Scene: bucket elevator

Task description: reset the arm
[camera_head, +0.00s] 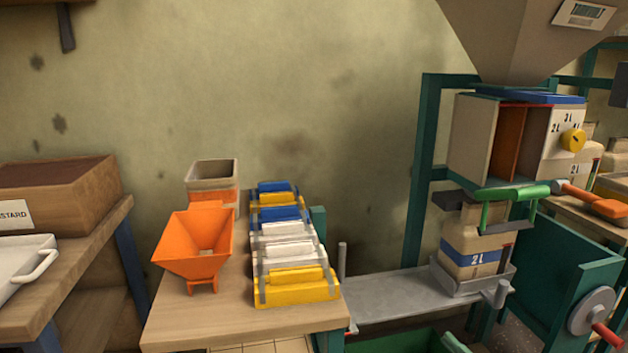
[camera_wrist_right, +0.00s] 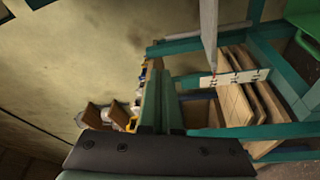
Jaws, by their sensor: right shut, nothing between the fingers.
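My right gripper (camera_wrist_right: 155,155) shows in the right wrist view as a dark bar with bolts along the bottom edge. It is shut with nothing held. In the head view a bucket-elevator stand with a grey and orange box (camera_head: 475,140) and a yellow knob (camera_head: 573,139) is at right. A tan bag with a blue band (camera_head: 470,258) stands upright in a tray below it.
A metal shelf (camera_head: 390,292) bridges to the stand. A crank wheel (camera_head: 592,310) sits at lower right. A wooden box (camera_head: 60,190) is at left.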

